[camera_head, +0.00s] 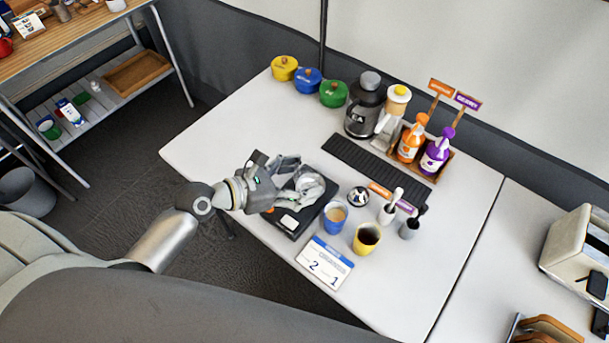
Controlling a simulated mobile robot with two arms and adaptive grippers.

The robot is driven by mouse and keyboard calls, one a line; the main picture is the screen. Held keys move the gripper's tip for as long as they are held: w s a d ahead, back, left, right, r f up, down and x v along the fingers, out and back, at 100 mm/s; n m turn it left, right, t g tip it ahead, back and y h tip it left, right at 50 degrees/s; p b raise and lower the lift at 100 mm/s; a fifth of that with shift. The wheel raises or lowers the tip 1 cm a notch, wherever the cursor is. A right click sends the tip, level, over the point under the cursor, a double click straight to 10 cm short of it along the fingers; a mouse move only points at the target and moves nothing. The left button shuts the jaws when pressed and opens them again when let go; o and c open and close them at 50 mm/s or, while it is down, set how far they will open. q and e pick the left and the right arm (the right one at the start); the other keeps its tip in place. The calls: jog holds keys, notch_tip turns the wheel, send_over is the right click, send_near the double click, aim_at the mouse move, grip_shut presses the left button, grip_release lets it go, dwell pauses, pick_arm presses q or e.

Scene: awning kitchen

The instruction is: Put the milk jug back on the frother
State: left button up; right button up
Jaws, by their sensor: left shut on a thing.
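My left gripper (284,172) reaches in from the left over the front part of the white table and is shut on the milk jug (309,186), a shiny metal vessel. The fingers cover part of the jug. Below and around it lies a flat black base (288,222) with a pale patch at its front, which looks like the frother. The jug overlaps the base's back part in this view; I cannot tell whether it touches the base or is held just above it. My right gripper is not in view.
A blue cup (334,218) and a yellow cup (367,238) stand right of the base, near a number card (324,263). A black slatted mat (376,159), a dark coffee machine (364,108) and two pump bottles (411,140) are behind. The table's left part is clear.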

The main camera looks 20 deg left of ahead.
pick_arm(q)
jog(key=w+f, duration=0.2)
jog(key=w+a+f+b, duration=0.1)
jog(key=w+f, duration=0.1)
jog(key=w, duration=0.1)
jog(key=w+f+b, duration=0.1)
jog(key=w+f, duration=0.1)
jog(key=f, duration=0.1)
jog(key=shift+w+a, duration=0.15)
notch_tip(320, 180, down, 3)
jog(key=shift+w+f, duration=0.1)
jog(key=shift+b, duration=0.3)
jog(key=shift+f, duration=0.15)
jog(key=o, duration=1.2)
